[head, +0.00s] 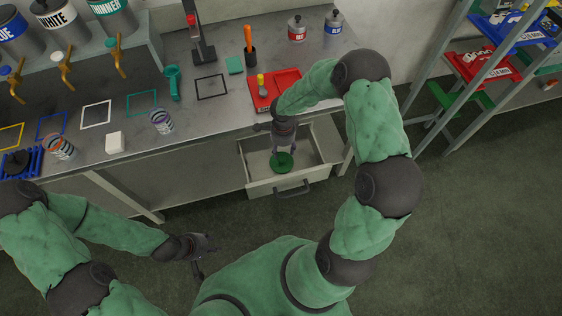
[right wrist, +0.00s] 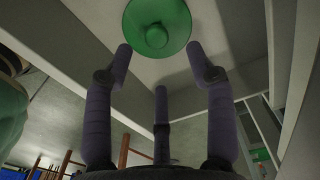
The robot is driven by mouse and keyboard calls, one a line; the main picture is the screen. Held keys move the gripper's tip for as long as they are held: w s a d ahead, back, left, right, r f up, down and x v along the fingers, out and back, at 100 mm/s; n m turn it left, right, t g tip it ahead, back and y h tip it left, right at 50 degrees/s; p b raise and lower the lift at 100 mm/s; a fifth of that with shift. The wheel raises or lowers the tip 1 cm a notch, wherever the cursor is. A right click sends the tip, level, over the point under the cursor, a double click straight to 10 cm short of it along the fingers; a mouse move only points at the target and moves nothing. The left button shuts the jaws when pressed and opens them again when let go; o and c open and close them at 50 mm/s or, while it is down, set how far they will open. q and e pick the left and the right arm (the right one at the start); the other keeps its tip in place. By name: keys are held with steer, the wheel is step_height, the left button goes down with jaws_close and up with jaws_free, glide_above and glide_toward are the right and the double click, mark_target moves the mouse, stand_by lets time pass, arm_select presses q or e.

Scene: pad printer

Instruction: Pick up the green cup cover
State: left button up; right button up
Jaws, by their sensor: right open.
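The green cup cover (head: 282,163) is a round green disc lying in the open drawer (head: 252,187) under the table. In the right wrist view the cup cover (right wrist: 157,22) shows a round knob in its middle, just beyond my fingertips. My right gripper (head: 283,145) reaches down into the drawer above the cover. Its fingers (right wrist: 160,68) are spread open and hold nothing; I see no clear contact with the cover. My left gripper (head: 207,254) hangs empty-looking over the floor at the lower left, well away from the drawer; its finger opening is unclear.
Drawer walls surround my right gripper closely. The table above (head: 215,118) carries a red tray (head: 262,96), a white block (head: 115,142), striped cups (head: 162,121) and coloured frames. A shelf rack (head: 440,110) stands at the right. The floor in front is clear.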

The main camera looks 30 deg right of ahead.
mark_target(282, 158)
step_height(282, 158, down, 2)
steer(key=shift+f, duration=0.1)
steer(key=shift+a+f+b, duration=0.15)
steer(key=shift+f+b, duration=0.45)
steer(key=shift+f, duration=0.7)
steer(key=shift+a+f+b, duration=0.1)
steer(key=shift+f+b, duration=0.5)
steer(key=shift+f, duration=0.7)
steer(key=shift+r, duration=0.1)
jaws_close()
